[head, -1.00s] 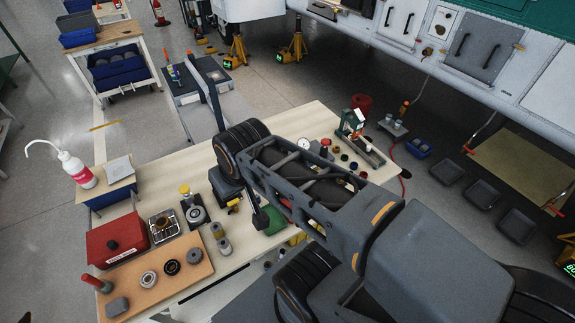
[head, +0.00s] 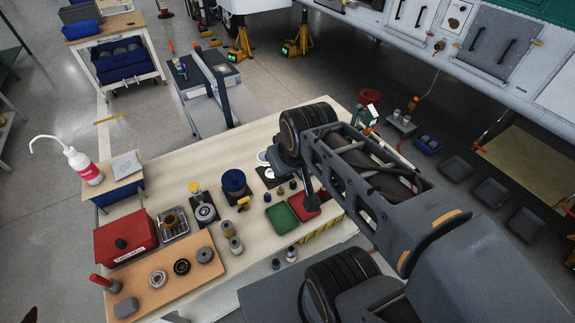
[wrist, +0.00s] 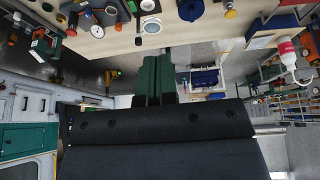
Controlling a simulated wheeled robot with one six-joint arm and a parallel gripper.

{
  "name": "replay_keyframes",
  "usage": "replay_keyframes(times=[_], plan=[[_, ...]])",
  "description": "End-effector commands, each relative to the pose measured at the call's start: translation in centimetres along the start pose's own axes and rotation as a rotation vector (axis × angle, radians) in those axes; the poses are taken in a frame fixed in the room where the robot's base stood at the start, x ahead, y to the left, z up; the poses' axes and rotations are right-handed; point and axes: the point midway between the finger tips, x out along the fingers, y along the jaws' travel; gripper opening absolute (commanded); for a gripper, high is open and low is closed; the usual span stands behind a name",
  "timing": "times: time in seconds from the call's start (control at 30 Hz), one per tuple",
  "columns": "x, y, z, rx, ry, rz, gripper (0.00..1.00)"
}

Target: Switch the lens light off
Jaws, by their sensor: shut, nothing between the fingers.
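I cannot surely pick out the lens light or tell whether it is lit. Two pale round discs (head: 265,157) lie at the far side of the workbench (head: 150,172), just left of my arm; similar discs show at the top of the wrist view (wrist: 151,25). My gripper (wrist: 157,62) is shut and empty in the wrist view, its green-tinted fingers pointing toward the bench edge, apart from the things on it. In the head view the fingertips are hidden behind my arm.
On the bench stand a blue round pot (head: 234,184), a green tray (head: 282,216), a red tray (head: 304,205), a red box (head: 125,238) and a wooden board (head: 140,283) with round parts. A white bottle (head: 85,165) stands at the left.

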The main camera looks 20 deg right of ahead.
Motion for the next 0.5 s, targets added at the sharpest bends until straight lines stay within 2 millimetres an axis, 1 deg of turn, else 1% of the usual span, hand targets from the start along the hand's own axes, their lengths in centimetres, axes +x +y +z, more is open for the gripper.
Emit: replay_keyframes(times=[0.03,0.07,0.17,0.2,0.27,0.3,0.5], plan=[[2.2,0.3,-0.1,-0.055,-0.004,-0.001,0.0],[3.2,0.6,-0.4,-0.104,-0.006,-0.002,0.0],[6.9,1.8,-2.0,-0.306,-0.006,-0.01,0.0],[8.6,2.4,-2.8,-0.4,-0.005,-0.013,0.0],[11.2,3.4,-3.9,-0.545,-0.002,-0.018,0.0],[13.0,4.2,-4.6,-0.641,0.001,-0.021,0.0],[21.3,8.4,-7.5,-1.081,0.023,-0.026,0.0]])
